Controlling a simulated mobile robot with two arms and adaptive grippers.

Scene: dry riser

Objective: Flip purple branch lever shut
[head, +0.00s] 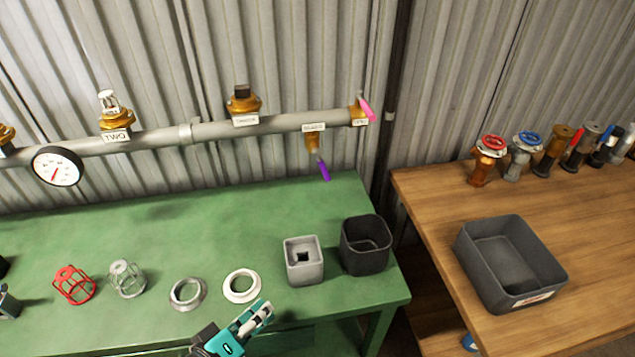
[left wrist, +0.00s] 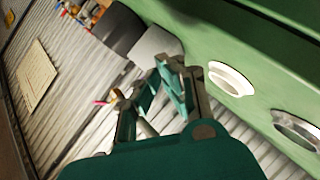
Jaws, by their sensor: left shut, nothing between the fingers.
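The purple lever (head: 323,170) hangs down and slightly right from a small brass branch valve (head: 312,143) under the grey pipe (head: 215,131), above the back edge of the green bench. A white label (head: 314,127) sits just above it, too small to read. My left gripper (head: 262,310) is shut and empty over the front of the green bench, well in front of and below the lever. Its fingers also show in the left wrist view (left wrist: 172,70). I cannot make out the purple lever in that view. My right gripper is out of view.
A pink lever (head: 366,109) is at the pipe's right end. A wooden table (head: 430,190) with valves and a grey tray (head: 500,300) is right.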

